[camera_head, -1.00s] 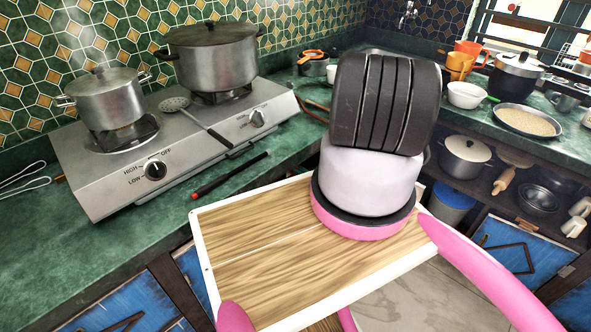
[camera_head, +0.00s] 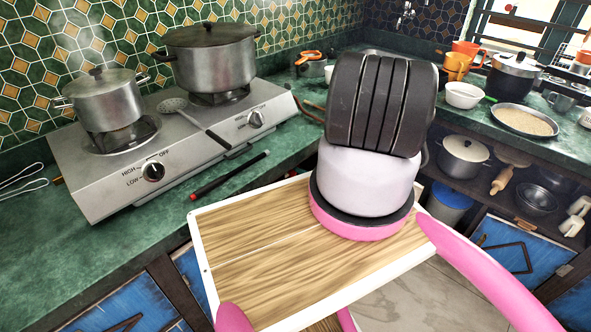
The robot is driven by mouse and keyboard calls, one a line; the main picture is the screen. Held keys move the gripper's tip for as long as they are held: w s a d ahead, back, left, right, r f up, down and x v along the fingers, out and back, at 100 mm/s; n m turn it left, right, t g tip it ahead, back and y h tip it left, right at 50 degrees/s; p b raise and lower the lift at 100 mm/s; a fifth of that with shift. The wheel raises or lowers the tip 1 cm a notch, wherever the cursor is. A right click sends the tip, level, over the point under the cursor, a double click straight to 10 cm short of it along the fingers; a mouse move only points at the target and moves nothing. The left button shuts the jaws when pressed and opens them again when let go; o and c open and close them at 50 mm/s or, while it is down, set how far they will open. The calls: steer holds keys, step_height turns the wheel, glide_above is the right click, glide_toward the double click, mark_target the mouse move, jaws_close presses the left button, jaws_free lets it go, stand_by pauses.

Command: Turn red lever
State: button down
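I cannot make out a red lever anywhere in the head view. The silver gas hotplate (camera_head: 183,152) stands on the green counter at the left. Its front has two black knobs, a left one (camera_head: 153,171) beside the HIGH, LOW and OFF marks and a right one (camera_head: 255,119). A dark hose (camera_head: 312,106) shows at the hotplate's right end and runs behind my arm, where part of the counter is hidden. My gripper is not in view; only thick black and white links of my arm show at centre right.
A lidded pot (camera_head: 107,102) and a larger pot (camera_head: 211,62) sit on the burners. A slotted spoon (camera_head: 174,106) lies between them. A black stick with a red tip (camera_head: 230,175) lies on the counter in front. Bowls and a pan (camera_head: 524,122) stand at the right.

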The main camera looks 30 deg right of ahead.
steer(key=m, duration=0.3)
steer(key=f+m, duration=0.1)
steer(key=m, duration=0.1)
steer(key=shift+w+d+m, duration=0.1)
steer(key=shift+d+m, duration=0.2)
steer(key=shift+d, duration=0.05)
steer(key=m, duration=0.2)
steer(key=f+m, duration=0.1)
steer(key=m, duration=0.2)
steer(key=shift+d, duration=0.1)
steer(key=c, duration=0.9)
jaws_free()
steer(key=v, duration=1)
steer(key=shift+s+d, duration=0.15)
steer(key=shift+s, duration=0.15)
